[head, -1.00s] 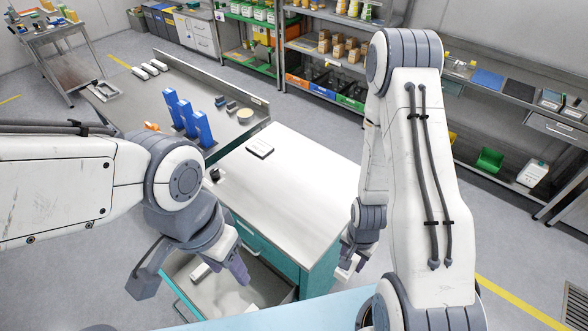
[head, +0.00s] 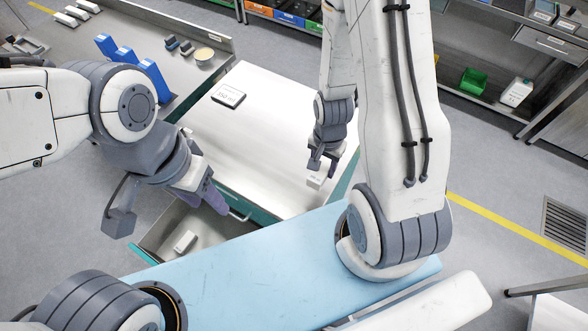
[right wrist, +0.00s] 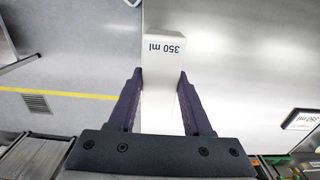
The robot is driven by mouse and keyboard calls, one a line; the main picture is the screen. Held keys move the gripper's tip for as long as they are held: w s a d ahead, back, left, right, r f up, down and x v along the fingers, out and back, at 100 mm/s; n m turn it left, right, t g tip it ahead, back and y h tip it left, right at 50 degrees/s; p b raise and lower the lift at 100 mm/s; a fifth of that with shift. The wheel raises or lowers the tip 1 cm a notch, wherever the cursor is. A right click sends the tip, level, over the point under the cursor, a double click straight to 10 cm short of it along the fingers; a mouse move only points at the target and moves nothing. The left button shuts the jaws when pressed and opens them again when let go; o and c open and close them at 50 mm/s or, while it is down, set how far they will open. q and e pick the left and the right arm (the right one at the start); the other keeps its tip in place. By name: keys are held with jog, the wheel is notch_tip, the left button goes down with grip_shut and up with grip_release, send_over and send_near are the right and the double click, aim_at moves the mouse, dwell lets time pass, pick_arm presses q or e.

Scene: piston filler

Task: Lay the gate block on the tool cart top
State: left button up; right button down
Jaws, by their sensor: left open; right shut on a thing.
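The gate block (right wrist: 163,60) is a white block marked "350 ml". My right gripper (right wrist: 158,100) is shut on it, with one finger on each side. In the head view my right gripper (head: 322,168) holds the block (head: 317,180) at the right edge of the tool cart top (head: 262,130). I cannot tell whether the block touches the top. The cart top is pale, bare metal on a teal body. My left gripper (head: 212,196) is open and empty, over the cart's open drawer (head: 160,246).
A pale block (head: 185,241) lies in the drawer. Blue uprights (head: 125,60) stand on the bench behind. The middle of the cart top is clear.

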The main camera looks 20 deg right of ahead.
notch_tip(320, 180, down, 2)
jog(key=w+a+b, duration=0.1)
jog(key=w+a, duration=0.1)
jog(key=p, duration=0.4)
send_over(295, 172)
jog(key=f, duration=0.2)
jog(key=shift+s+d+f, duration=0.2)
jog(key=shift+s+f, duration=0.1)
jog(key=shift+s, duration=0.1)
jog(key=shift+w+a+f, duration=0.2)
jog(key=shift+w+f, duration=0.15)
jog(key=shift+f, duration=0.05)
notch_tip(295, 172, down, 4)
jog(key=b, duration=0.4)
jog(key=shift+f, duration=0.2)
pick_arm(q)
notch_tip(295, 172, down, 2)
jog(key=shift+s+f, duration=0.1)
jog(key=shift+f, duration=0.15)
pick_arm(e)
jog(key=shift+r, duration=0.15)
jog(key=shift+c, duration=1.6)
grip_release()
pick_arm(q)
jog(key=shift+f, duration=0.15)
